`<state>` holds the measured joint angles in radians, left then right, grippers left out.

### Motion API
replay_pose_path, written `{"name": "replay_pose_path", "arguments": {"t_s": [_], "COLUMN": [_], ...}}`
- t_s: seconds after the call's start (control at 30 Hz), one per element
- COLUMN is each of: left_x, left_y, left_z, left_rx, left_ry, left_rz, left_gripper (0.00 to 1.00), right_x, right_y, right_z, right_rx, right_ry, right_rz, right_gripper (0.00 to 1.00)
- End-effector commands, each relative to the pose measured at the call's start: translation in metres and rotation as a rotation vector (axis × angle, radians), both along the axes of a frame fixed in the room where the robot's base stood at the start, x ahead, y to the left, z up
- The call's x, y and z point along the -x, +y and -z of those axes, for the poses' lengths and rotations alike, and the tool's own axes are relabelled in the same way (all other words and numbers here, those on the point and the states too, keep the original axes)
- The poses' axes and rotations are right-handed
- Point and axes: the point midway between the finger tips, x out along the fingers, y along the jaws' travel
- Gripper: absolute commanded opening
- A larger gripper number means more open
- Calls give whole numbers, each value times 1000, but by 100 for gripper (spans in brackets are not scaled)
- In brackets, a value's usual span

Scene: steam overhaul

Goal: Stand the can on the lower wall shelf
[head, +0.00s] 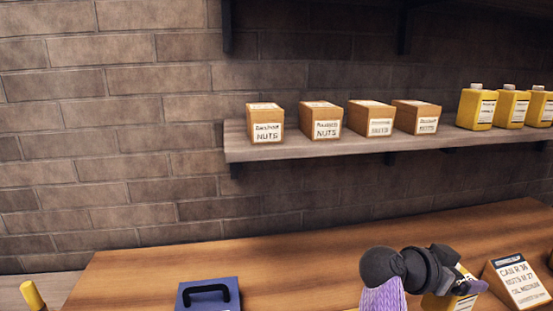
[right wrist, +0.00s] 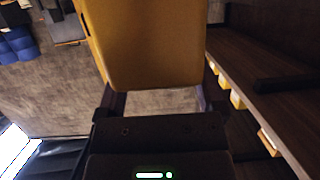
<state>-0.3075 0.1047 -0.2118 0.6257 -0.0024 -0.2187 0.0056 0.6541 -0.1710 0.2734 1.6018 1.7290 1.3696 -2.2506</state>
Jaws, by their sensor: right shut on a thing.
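The yellow can (head: 440,302) is low in the head view, partly hidden behind my right arm and gripper and cut by the bottom edge. My right gripper (head: 466,284) is shut on it. In the right wrist view the can (right wrist: 145,45) fills the top middle, between the fingers of the gripper (right wrist: 158,98). The lower wall shelf (head: 300,149) runs across the right half of the head view, above and behind the can. The can is apart from the shelf, in front of the workbench's back part. My left gripper is not in view.
Several cardboard nut boxes (head: 321,120) stand on the shelf, with yellow bottles (head: 476,107) at its right. A gap lies between boxes and bottles. An upper shelf (head: 380,4) hangs above.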

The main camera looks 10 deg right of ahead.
Motion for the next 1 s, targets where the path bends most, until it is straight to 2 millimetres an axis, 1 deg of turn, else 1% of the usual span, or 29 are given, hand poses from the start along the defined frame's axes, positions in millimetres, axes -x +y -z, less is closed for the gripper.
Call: {"name": "replay_pose_path", "arguments": {"t_s": [0.17, 0.27, 0.37, 0.47, 0.57, 0.6, 0.7, 0.8, 0.9, 1.0], "left_x": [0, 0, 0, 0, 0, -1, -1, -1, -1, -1], "left_y": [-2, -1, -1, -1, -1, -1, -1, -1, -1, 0], "left_z": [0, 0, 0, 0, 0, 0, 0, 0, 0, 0], "left_rx": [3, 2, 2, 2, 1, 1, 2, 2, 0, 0], "left_ry": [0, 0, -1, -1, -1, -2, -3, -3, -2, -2], "left_rz": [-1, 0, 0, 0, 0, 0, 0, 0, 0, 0], "left_gripper": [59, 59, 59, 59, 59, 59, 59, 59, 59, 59], "right_x": [3, 6, 9, 15, 25, 31, 50, 68, 79, 82], "right_y": [11, 23, 41, 66, 101, 117, 157, 185, 200, 204], "right_z": [-6, -9, -11, -10, -4, 0, 10, 18, 22, 22], "right_rx": [3, 3, 3, 3, 1, 1, -1, -3, -2, 1], "right_ry": [-2, -3, -2, 0, 3, 4, 5, 3, 1, -2], "right_rz": [-58, -112, -193, -306, -462, -534, -717, -851, -922, -946], "right_gripper": [0, 0, 0, 0, 0, 0, 0, 0, 0, 0]}}
